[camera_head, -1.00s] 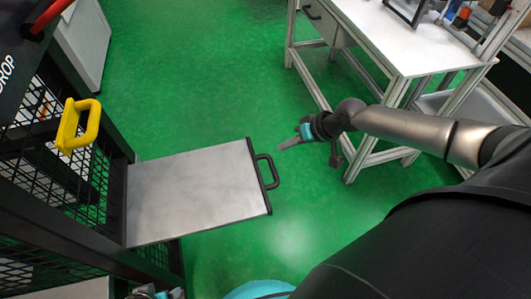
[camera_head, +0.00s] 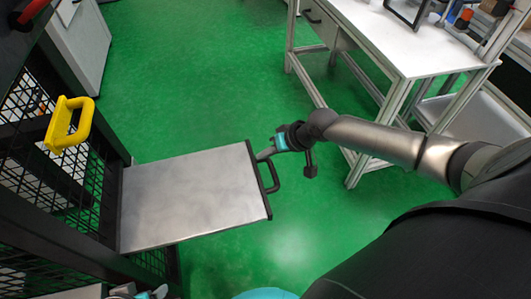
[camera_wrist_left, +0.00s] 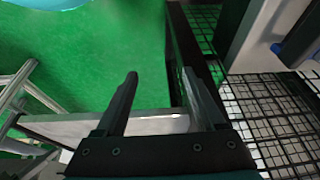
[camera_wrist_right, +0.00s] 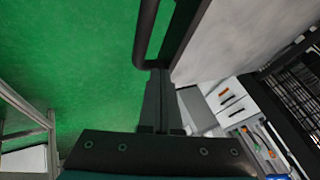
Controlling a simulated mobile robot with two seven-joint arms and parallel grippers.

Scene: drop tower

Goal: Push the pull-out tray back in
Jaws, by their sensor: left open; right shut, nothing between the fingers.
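The pull-out tray (camera_head: 190,196) is a flat grey metal plate with a black front edge. It sticks out to the right from the black mesh tower (camera_head: 60,190). A black bar handle (camera_head: 272,174) is on its front edge. My right gripper (camera_head: 264,155) is shut and empty, its tips at the front edge near the handle's far end. In the right wrist view the shut fingers (camera_wrist_right: 158,100) lie close beside the handle (camera_wrist_right: 143,35); contact is unclear. My left gripper (camera_wrist_left: 165,95) is open, with the tray's edge (camera_wrist_left: 150,122) beyond its fingers; in the head view it barely shows at the bottom.
A yellow handle (camera_head: 68,124) sticks out from the tower above the tray. A white workbench (camera_head: 400,40) stands at the back right, a pale cabinet (camera_head: 82,45) at the back left. Green floor between them is clear.

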